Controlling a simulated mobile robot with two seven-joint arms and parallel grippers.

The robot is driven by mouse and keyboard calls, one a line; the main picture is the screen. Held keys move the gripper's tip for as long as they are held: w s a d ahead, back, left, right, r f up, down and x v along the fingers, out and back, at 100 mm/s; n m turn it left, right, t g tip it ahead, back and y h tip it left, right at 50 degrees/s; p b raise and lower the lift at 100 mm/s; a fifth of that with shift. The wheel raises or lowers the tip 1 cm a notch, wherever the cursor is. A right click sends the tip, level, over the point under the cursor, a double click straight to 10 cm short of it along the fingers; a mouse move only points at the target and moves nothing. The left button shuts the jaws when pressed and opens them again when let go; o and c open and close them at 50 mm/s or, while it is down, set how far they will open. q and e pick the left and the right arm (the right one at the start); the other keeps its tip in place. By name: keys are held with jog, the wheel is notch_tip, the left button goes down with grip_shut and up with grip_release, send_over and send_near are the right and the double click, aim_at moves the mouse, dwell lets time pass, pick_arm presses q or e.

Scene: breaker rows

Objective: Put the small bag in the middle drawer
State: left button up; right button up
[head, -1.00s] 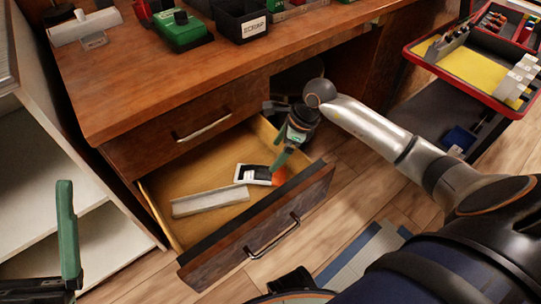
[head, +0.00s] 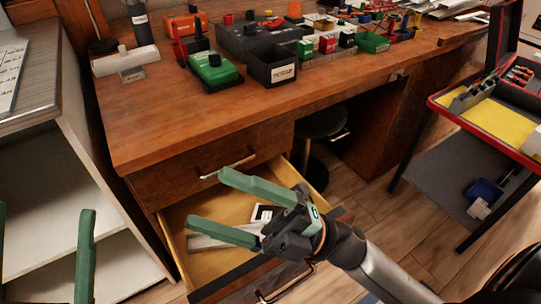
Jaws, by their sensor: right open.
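An open drawer (head: 230,263) sits below a closed upper drawer in the wooden desk. Inside it lie a small white packet with a black patch (head: 262,213), which looks like the small bag, and a long pale strip (head: 205,242). My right gripper (head: 206,197) is open and empty above the drawer, its two green fingers pointing left. It hides part of the packet, the strip and the drawer front. My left gripper (head: 45,208) is at the lower left edge, its two green fingers wide apart with nothing between them.
The closed upper drawer (head: 185,180) has a metal handle. The desktop (head: 190,115) holds a black bin (head: 272,66), a green device (head: 215,70) and several tools. A pale shelf unit (head: 75,160) stands left, a red-edged cart (head: 465,115) right. A round stool (head: 322,122) is under the desk.

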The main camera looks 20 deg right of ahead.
jog(key=d+r+m+t+h, duration=0.2)
jog(key=m+t, duration=0.4)
jog(key=m, duration=0.3)
jog(key=d+r+m+t+h, duration=0.2)
jog(key=d+m+t+h, duration=0.2)
jog(key=m+t+h, duration=0.2)
jog(key=m, duration=0.2)
jog(key=shift+w+d+r+m+t, duration=0.15)
jog(key=shift+w+r+m+t, duration=0.15)
jog(key=shift+w+m+t, duration=0.1)
jog(key=shift+s+d, duration=0.1)
jog(key=shift+s, duration=0.05)
